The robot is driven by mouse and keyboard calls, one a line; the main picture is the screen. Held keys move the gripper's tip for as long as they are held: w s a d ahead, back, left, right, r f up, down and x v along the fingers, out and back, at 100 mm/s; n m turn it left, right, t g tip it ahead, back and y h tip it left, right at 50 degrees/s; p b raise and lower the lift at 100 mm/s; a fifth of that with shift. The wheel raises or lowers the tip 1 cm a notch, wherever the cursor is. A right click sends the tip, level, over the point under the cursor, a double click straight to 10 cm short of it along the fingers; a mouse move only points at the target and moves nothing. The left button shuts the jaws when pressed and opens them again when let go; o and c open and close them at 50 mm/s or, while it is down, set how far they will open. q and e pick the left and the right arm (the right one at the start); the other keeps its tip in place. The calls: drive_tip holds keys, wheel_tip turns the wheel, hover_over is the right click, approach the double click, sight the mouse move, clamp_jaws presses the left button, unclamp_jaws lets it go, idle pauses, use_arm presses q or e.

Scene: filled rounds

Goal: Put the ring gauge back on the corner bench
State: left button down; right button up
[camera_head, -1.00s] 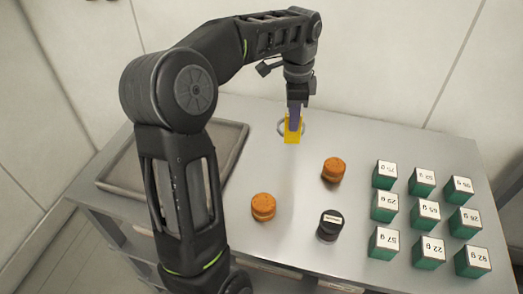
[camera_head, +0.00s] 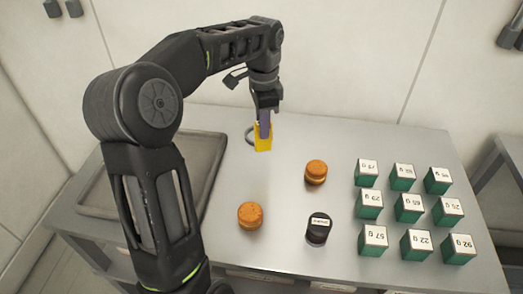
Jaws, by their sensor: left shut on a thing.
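My left gripper (camera_head: 263,130) reaches down from the top over the back of a grey metal bench (camera_head: 290,240). It is shut on the ring gauge (camera_head: 249,136), a thin grey ring that shows at the left of a yellow piece at the fingertips. The yellow and purple pieces at the jaws partly hide the grip. I cannot tell whether the ring touches the bench top or hangs just above it. No label shows whether this is the corner bench. My right gripper is not in view.
A grey tray (camera_head: 209,170) lies at the left, partly behind my arm. Two orange-brown round items (camera_head: 316,172) (camera_head: 250,215) and a black labelled pot (camera_head: 318,229) stand mid-bench. Several green labelled blocks (camera_head: 409,208) fill the right side. Another grey surface (camera_head: 503,190) shows at the right edge.

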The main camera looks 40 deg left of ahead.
sight(263, 150)
use_arm(q)
drive_tip(key=shift+f, duration=1.95)
wheel_tip(263, 150, down, 3)
drive_tip(key=shift+f+p, duration=0.15)
drive_tip(key=shift+p, duration=0.35)
drive_tip(key=shift+f, duration=0.2)
drive_tip(key=shift+f, duration=0.2)
drive_tip(key=c, duration=1.3)
unclamp_jaws()
drive_tip(key=shift+r, duration=0.15)
